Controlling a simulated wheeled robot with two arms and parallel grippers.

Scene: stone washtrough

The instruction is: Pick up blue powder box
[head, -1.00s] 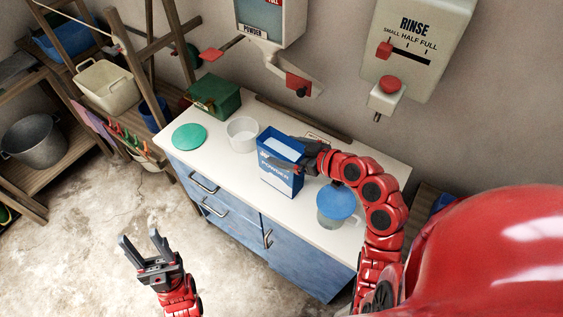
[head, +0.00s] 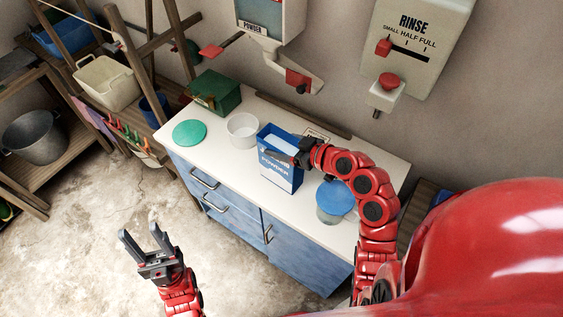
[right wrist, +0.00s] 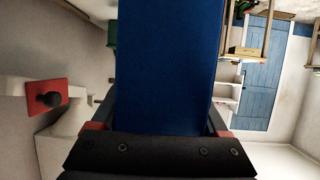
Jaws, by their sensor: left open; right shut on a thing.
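The blue powder box (head: 281,170) stands upright, open at the top with white inside, above or on the white counter (head: 218,163); I cannot tell whether its base touches. My right gripper (head: 290,157) is shut on the box near its upper right side. In the right wrist view the blue box (right wrist: 170,65) fills the middle, between the two fingers of my right gripper (right wrist: 166,120). My left gripper (head: 146,245) is open and empty over the floor, well away from the counter.
A white tub (head: 242,130), a green disc (head: 189,133) and a green box (head: 214,92) stand left of the powder box. A blue-lidded jar (head: 335,202) stands close on its right, under my arm. Powder (head: 272,18) and rinse (head: 412,45) dispensers hang above.

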